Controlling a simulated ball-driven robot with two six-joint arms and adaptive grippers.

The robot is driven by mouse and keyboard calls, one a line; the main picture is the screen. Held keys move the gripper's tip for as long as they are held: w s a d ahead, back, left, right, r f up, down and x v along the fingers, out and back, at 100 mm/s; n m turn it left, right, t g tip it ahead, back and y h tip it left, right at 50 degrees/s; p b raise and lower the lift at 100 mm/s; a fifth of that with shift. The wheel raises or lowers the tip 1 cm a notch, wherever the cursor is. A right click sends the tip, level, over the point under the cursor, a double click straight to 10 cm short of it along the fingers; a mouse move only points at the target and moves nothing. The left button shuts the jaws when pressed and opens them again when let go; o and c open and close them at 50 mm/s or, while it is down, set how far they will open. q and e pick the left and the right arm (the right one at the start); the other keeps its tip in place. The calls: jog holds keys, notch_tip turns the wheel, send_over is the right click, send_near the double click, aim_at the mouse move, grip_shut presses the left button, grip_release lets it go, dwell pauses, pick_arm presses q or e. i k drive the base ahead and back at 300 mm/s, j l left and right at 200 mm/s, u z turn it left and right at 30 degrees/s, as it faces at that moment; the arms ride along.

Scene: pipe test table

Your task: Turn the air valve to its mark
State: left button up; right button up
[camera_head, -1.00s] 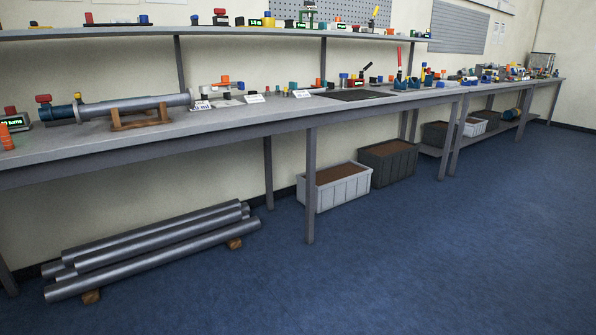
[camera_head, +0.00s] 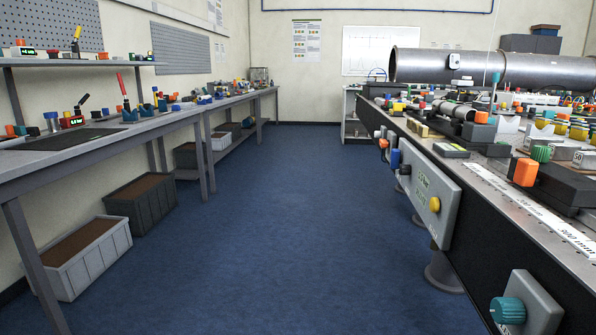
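No part labelled as the air valve can be read at this size. A teal ribbed knob (camera_head: 507,310) sits on a small grey plate (camera_head: 535,305) low on the front of the right table, cut by the bottom edge. Farther along that front, a larger grey panel (camera_head: 428,190) carries a yellow knob (camera_head: 434,204) and green lettering too small to read. I cannot tell which knob is the air valve, and no mark for it is clear. Neither of my grippers is in view.
The right table (camera_head: 520,265) bears a large grey pipe (camera_head: 490,68) and many small devices. A long bench (camera_head: 110,140) runs along the left wall, with a light grey crate (camera_head: 85,255) and a dark crate (camera_head: 145,203) under it. The blue floor (camera_head: 290,220) between is clear.

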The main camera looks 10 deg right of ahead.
aim_at(396, 159)
jog(key=i+j+z, duration=0.1)
jog(key=i+z, duration=0.2)
jog(key=z, duration=0.15)
jog(key=i+j+z, duration=0.2)
jog(key=z, duration=0.3)
